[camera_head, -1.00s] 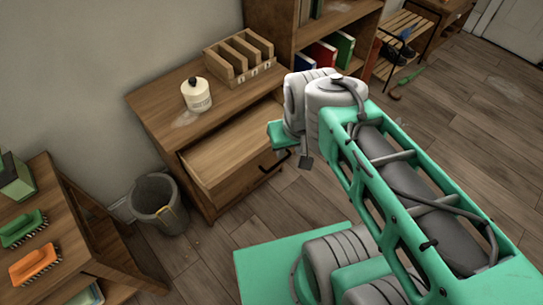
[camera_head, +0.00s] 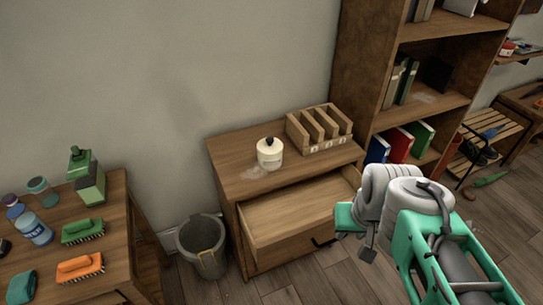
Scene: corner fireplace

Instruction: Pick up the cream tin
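A cream tin (camera_head: 270,154) with a dark knob on its lid stands upright on top of the wooden cabinet (camera_head: 228,160), left of a wooden rack. The cabinet's drawer (camera_head: 300,212) is pulled open and its visible inside looks empty. My arm reaches in from the lower right, in front of the drawer and to the right of the tin.
A wooden slotted rack (camera_head: 320,130) stands on the cabinet beside the tin. A bookshelf (camera_head: 375,75) rises at right. A grey bin (camera_head: 202,243) stands on the floor left of the cabinet. A left table holds brushes (camera_head: 80,267), bottles (camera_head: 33,228) and a green dispenser (camera_head: 88,182).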

